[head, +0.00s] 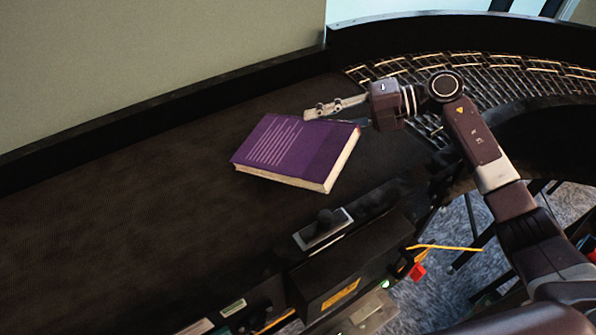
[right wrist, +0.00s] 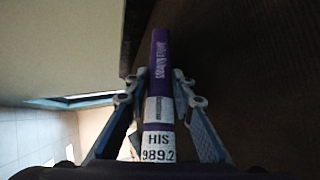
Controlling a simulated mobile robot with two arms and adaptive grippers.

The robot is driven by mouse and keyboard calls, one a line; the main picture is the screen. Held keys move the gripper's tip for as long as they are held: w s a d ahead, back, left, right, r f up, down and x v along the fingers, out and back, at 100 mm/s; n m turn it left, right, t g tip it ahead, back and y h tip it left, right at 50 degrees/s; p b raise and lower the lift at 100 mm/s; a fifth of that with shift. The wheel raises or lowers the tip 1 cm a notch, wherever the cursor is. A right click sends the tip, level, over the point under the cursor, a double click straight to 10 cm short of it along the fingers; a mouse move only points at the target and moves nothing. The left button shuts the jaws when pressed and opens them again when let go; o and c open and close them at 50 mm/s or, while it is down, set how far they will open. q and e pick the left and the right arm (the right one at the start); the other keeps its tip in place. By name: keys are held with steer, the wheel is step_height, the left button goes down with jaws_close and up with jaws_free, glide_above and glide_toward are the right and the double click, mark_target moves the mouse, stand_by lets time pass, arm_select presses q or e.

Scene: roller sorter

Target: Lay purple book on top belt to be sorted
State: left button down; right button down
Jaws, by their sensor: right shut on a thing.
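The purple book (head: 290,150) shows cover up in the head view, with lines of pale text and cream page edges toward the front right. It is over the dark belt (head: 130,200); I cannot tell whether it touches the belt. My right gripper (head: 312,117) is shut on the book at its back right edge. In the right wrist view the book's spine (right wrist: 160,75), with a white label reading HIS 989.2, sits between the fingers of the right gripper (right wrist: 163,85). My left gripper is out of view.
A curved roller section (head: 500,80) joins the belt at the right. A dark side rail (head: 160,107) runs along the back by the wall. A dark box with a yellow label (head: 340,293) and a red part (head: 417,271) are at the front edge. The belt left of the book is clear.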

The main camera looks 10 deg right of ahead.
steer(key=shift+r, duration=0.1)
steer(key=c, duration=1.8)
jaws_free()
steer(key=v, duration=0.8)
steer(key=d+r+p, duration=0.1)
steer(key=r, duration=0.1)
steer(key=r+p, duration=0.1)
steer(key=r, duration=0.1)
steer(key=s+d+r+p, duration=0.1)
steer(key=r+p, duration=0.1)
steer(key=r, duration=0.1)
steer(key=shift+d, duration=0.35)
